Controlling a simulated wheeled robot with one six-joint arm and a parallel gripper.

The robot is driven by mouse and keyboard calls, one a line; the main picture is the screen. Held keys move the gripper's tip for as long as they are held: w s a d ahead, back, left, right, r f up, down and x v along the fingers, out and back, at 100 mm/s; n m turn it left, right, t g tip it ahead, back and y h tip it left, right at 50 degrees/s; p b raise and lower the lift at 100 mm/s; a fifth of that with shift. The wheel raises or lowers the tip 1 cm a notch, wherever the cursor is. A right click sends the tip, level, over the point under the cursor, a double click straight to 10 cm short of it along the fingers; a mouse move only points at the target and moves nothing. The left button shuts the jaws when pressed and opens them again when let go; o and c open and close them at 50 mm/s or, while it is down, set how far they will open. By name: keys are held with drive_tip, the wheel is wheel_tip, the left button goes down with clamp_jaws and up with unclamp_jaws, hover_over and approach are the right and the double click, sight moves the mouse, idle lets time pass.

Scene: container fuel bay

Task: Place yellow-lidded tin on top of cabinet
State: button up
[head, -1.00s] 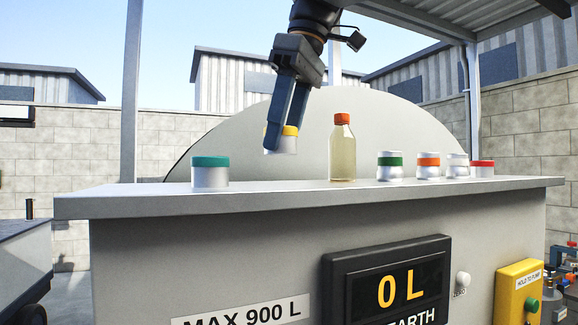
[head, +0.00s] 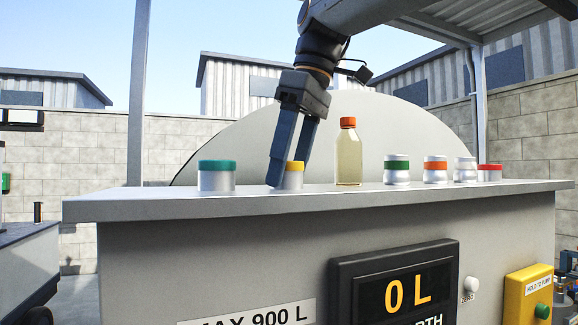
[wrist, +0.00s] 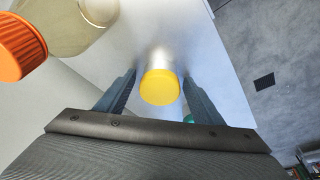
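The yellow-lidded tin (head: 294,178) stands upright on the cabinet top (head: 400,194), between the teal-lidded tin and the bottle. In the wrist view its yellow lid (wrist: 160,88) faces the camera. My gripper (head: 289,174) is down around the tin with one finger on either side. The wrist view shows the fingers (wrist: 160,85) apart, with narrow gaps beside the tin, so the gripper looks open. The near finger hides part of the tin's left side in the head view.
A teal-lidded tin (head: 216,176) stands close on the left. An orange-capped bottle (head: 348,155) stands to the right. Farther right are a green-banded tin (head: 397,170), an orange-banded tin (head: 435,170), a white tin (head: 465,169) and a red-lidded tin (head: 489,173).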

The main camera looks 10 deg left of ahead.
drive_tip(key=v, duration=1.2)
drive_tip(key=shift+r+p, duration=0.15)
drive_tip(key=shift+p, duration=0.3)
drive_tip(key=shift+s, duration=0.1)
